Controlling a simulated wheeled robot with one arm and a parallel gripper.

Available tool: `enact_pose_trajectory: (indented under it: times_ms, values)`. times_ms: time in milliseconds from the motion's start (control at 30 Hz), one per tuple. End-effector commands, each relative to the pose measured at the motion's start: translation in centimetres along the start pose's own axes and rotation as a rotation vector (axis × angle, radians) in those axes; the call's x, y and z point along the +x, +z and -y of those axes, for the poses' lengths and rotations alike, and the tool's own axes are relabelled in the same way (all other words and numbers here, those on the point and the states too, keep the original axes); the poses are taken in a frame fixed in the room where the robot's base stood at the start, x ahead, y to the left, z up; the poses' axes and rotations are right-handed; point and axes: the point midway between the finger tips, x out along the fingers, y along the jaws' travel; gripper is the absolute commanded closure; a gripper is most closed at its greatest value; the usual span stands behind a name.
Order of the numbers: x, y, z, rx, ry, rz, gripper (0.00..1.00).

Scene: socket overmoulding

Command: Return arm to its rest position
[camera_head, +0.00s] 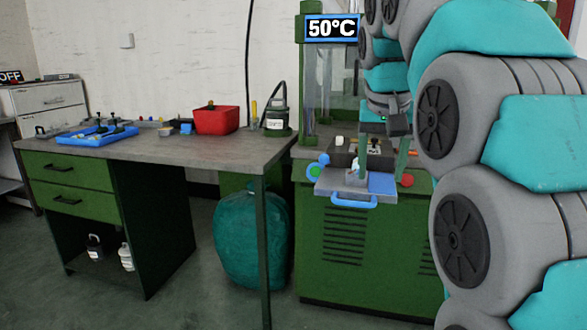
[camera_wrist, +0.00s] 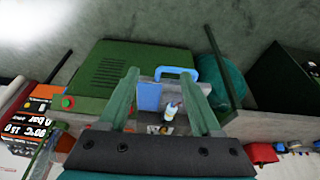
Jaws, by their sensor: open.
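My gripper (camera_head: 382,165) is in front of the green moulding machine (camera_head: 345,245), with its fingers pointing down over the mould tray. In the wrist view my gripper (camera_wrist: 160,74) is open, with its two green fingers wide apart. Between them show a blue plate (camera_wrist: 149,96), a blue handle (camera_wrist: 177,72) and a small white-and-blue piece (camera_wrist: 170,111). In the head view the grey mould tray (camera_head: 329,181) sticks out of the machine, with its blue handle (camera_head: 354,201) in front. I cannot tell whether the fingers touch anything there.
The workbench (camera_head: 200,150) on the left carries a blue tray (camera_head: 95,136), a red bin (camera_head: 216,120) and a dark green container (camera_head: 277,118). A teal bag (camera_head: 250,240) stands under it. A 50°C display (camera_head: 331,28) hangs above the machine. The floor in front is clear.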

Motion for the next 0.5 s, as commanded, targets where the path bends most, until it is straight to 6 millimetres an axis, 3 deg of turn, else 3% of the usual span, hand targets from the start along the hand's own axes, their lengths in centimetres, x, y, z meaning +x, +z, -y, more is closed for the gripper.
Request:
enact_pose_trajectory:
  times_ms: [267, 500]
  values:
    - [2.7, 3.9, -0.9, -0.037, 0.007, 0.071, 0.35]
    - [6.9, 10.5, -2.2, -0.091, 0.007, 0.171, 0.35]
